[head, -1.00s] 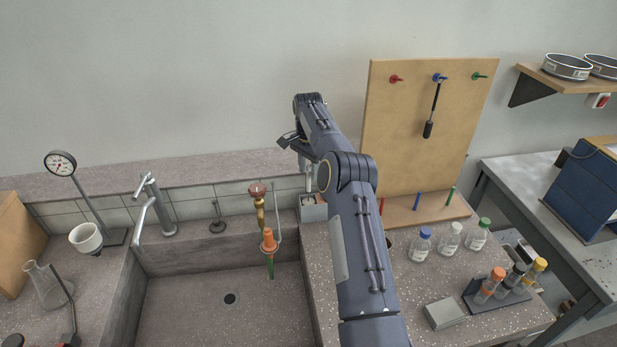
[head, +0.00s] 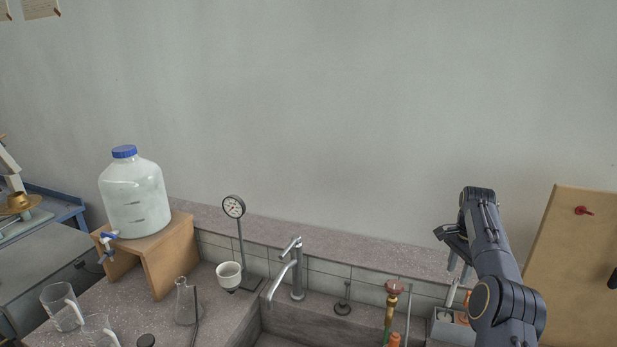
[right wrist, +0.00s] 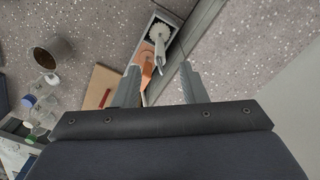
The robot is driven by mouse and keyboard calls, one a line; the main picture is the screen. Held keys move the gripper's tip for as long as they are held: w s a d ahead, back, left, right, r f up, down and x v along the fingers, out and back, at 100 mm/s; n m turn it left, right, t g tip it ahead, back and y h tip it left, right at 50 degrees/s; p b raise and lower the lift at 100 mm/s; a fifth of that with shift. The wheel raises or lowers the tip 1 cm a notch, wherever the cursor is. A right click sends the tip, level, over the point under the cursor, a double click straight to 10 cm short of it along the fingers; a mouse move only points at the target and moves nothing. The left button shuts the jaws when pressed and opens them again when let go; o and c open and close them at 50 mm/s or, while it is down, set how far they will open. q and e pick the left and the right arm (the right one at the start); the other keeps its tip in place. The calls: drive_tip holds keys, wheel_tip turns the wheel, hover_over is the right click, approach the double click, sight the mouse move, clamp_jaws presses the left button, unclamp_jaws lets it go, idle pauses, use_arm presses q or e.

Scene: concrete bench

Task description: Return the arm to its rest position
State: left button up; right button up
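My right arm enters the head view at the lower right. Its gripper (head: 453,240) hangs above the back of the bench, near a small grey holder (head: 446,328) beside the sink. In the right wrist view the two fingers (right wrist: 159,68) stand apart with nothing gripped between them. Beyond them that view shows the holder (right wrist: 171,17) with a white brush-like tool (right wrist: 158,48) and an orange item (right wrist: 147,68) in it. My left gripper is in neither view.
The pegboard (head: 570,250) stands right of my arm. The sink tap (head: 297,270), dial gauge stand (head: 240,240), flask (head: 186,302) and large water bottle (head: 135,200) on a wooden stand are to the left. A dark cup (right wrist: 55,53) shows in the wrist view.

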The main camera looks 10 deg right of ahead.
drive_tip(key=s+a+r+n+t+y, duration=0.1)
drive_tip(key=s+a+r+n+t, duration=0.2)
drive_tip(key=s+a+r+n, duration=0.75)
drive_tip(key=s+a+f+n+t+y, duration=0.1)
drive_tip(key=s+a+f+n, duration=0.1)
drive_tip(key=s+a, duration=0.7)
drive_tip(key=s+a+f+n+t+y, duration=0.1)
drive_tip(key=s+a+f+n, duration=0.1)
drive_tip(key=s+a, duration=0.8)
drive_tip(key=s+f, duration=0.1)
drive_tip(key=s, duration=0.6)
drive_tip(key=shift+s+a+n+t+y, duration=0.25)
drive_tip(key=shift+a+n+t+y, duration=0.05)
drive_tip(key=shift+n+y, duration=0.1)
